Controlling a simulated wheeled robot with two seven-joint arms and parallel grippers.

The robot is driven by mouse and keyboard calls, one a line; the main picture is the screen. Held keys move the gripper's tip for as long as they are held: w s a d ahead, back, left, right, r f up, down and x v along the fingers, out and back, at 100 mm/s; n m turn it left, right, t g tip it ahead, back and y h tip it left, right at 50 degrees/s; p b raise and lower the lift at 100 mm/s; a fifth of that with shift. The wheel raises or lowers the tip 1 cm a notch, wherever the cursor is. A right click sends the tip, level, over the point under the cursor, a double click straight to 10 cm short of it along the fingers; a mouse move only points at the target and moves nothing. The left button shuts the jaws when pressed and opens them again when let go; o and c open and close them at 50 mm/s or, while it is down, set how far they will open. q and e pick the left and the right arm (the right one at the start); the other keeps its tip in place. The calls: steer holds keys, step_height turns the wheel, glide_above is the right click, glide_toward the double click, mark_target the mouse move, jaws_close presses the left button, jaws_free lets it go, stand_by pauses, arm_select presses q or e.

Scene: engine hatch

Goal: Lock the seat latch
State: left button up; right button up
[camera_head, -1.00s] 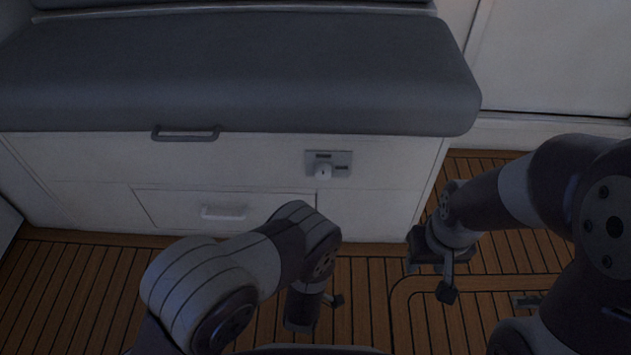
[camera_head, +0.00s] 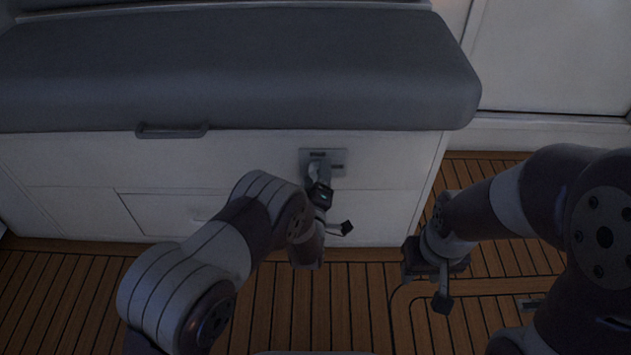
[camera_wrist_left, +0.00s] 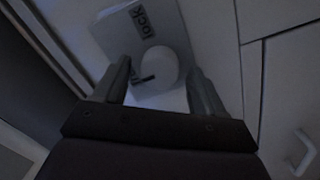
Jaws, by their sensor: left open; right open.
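A second label is partly hidden by the knob and finger. My left gripper (camera_head: 318,174) is open at the latch, with one finger on each side of the knob; contact cannot be told. My right gripper (camera_head: 432,272) hangs above the floor to the right, away from the latch.
A dark grey seat cushion (camera_head: 240,70) overhangs the front, with a grey handle (camera_head: 172,131) under its edge. A drawer (camera_head: 160,213) lies lower left, partly hidden by my left arm; its handle (camera_wrist_left: 304,150) shows in the left wrist view. Wooden floor (camera_head: 350,300) is clear.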

arm_select(q)
steer(key=c, duration=1.1)
steer(key=shift+o, duration=0.3)
steer(key=m+p, duration=0.2)
steer(key=m, duration=0.1)
steer(key=shift+r+m+p, duration=0.25)
steer(key=shift+m+p, duration=0.15)
steer(key=shift+d+f+m+g+y+p, duration=0.2)
steer(key=shift+m+p, duration=0.75)
steer(key=shift+m, duration=1.3)
steer(key=shift+r+m+g+y+p, duration=0.25)
steer(key=shift+m+p, duration=0.65)
steer(key=shift+m, duration=1.3)
steer(key=shift+d+f+m+g+y+p, duration=0.1)
steer(key=shift+f+m+y+p, duration=0.2)
steer(key=shift+m+p, duration=1.3)
steer(key=shift+r+m+b, duration=0.1)
steer(key=shift+m+b, duration=0.55)
steer(key=shift+m, duration=0.1)
